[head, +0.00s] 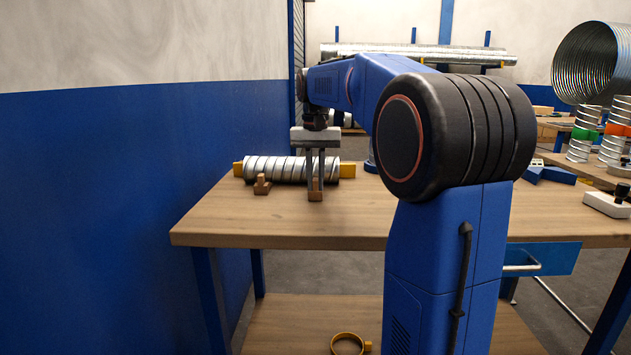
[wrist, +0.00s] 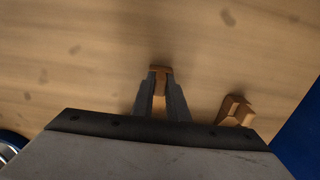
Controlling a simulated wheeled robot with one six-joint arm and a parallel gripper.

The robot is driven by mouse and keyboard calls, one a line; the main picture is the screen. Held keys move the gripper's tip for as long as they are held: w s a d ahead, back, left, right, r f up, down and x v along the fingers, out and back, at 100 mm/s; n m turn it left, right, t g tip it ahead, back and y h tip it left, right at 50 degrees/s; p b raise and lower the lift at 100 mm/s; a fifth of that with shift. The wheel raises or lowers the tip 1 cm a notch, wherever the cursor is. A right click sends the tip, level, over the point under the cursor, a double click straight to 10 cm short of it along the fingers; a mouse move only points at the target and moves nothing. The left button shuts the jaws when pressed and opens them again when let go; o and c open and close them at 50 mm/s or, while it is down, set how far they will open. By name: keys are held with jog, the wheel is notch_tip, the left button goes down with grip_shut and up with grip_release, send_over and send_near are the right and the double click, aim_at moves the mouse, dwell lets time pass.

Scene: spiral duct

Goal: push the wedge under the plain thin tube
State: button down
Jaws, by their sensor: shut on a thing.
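A thin silver spiral-ribbed tube (head: 270,169) lies along the table, with no coloured band on it. My gripper (head: 315,180) points down in front of its right part and is shut on a small wooden wedge (head: 315,194). In the wrist view the held wedge (wrist: 159,72) shows between the two fingers of my gripper (wrist: 161,88). I cannot tell whether it touches the tube. A second wooden wedge (head: 262,186) sits at the tube's front side, further left; it also shows in the wrist view (wrist: 235,112). The fingers hide part of the tube.
Yellow pieces (head: 347,170) show at both tube ends. The wooden tabletop (head: 270,221) is clear in front. A blue wall (head: 120,170) stands on the left. A yellow ring (head: 348,344) lies on the lower shelf. Colour-banded tubes (head: 580,145) stand at right.

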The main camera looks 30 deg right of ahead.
jog(key=shift+w+d, duration=0.55)
jog(key=shift+w, duration=0.3)
jog(key=shift+w+d, duration=0.55)
jog(key=shift+w, duration=0.25)
jog(key=c, duration=1.7)
grip_release()
jog(key=shift+o, duration=0.2)
notch_tip(320, 180, up, 17)
jog(key=shift+r, duration=0.2)
jog(key=shift+s, duration=0.1)
